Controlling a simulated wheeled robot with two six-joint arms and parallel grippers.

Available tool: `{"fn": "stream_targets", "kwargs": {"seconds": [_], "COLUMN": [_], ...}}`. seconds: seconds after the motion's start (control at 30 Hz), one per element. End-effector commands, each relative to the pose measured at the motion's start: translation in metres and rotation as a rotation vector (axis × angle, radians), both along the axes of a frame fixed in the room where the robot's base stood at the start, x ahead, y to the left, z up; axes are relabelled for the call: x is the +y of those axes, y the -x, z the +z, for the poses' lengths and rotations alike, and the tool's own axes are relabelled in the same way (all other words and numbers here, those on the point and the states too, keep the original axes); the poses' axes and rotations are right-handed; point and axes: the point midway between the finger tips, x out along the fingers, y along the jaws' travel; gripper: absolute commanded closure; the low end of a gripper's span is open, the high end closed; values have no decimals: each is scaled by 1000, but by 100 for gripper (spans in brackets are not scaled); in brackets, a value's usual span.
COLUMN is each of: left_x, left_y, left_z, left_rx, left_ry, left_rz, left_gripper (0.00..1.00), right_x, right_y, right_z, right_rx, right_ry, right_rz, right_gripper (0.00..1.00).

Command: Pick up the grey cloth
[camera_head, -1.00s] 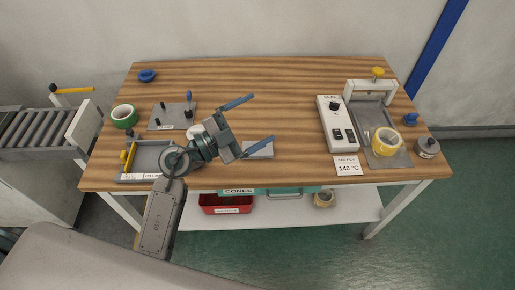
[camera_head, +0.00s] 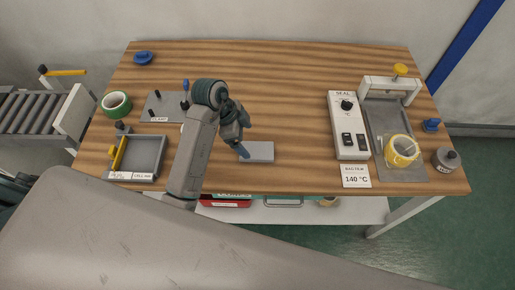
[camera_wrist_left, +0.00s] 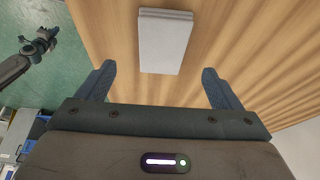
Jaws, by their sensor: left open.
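The grey cloth (camera_head: 258,152) lies folded flat on the wooden table near its front edge, left of the middle. In the left wrist view the cloth (camera_wrist_left: 165,40) lies ahead of the fingertips, roughly centred between them. My left gripper (camera_head: 242,150) points down beside the cloth's left end in the head view; its arm hides part of it. In the left wrist view both blue fingers of the left gripper (camera_wrist_left: 158,80) are spread wide with nothing between them. The cloth looks untouched. What may be my right arm shows at the left of the wrist view, its fingers unclear.
A grey tray (camera_head: 140,155), a clamp plate (camera_head: 163,108) and a green tape roll (camera_head: 117,104) are on the left. The table's centre behind the cloth is clear.

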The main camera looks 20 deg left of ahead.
Motion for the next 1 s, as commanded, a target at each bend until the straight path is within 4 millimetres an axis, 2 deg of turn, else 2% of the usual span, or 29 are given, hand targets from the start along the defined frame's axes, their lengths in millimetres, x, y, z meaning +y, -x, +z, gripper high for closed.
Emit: {"fn": "stream_targets", "kwargs": {"seconds": [0.03,0.17,0.27,0.5,0.63,0.83,0.87,1.0], "left_x": [-4,-7,-10,-24,-27,-27,-27,-27], "left_y": [0,-2,-3,-6,-8,-8,-8,-8], "left_z": [-5,-15,-21,-53,-63,-64,-64,-64], "left_rx": [3,0,0,0,-3,-4,-4,-4], "left_ry": [3,1,2,2,2,1,1,1], "left_rz": [-2,-2,-2,-3,-2,-3,-3,-3], "left_gripper": [13,13,13,13,13,13,15,42], "right_x": [0,0,0,3,3,3,3,3], "right_y": [14,32,28,-11,-10,5,8,12], "right_z": [3,3,7,22,23,22,21,21], "right_rx": [18,41,36,-17,-15,5,8,14], "right_ry": [0,0,0,-3,-4,-3,-3,-3], "right_rz": [0,-1,-1,0,0,-1,-1,-1], "right_gripper": [100,100,100,100,100,100,100,100]}}
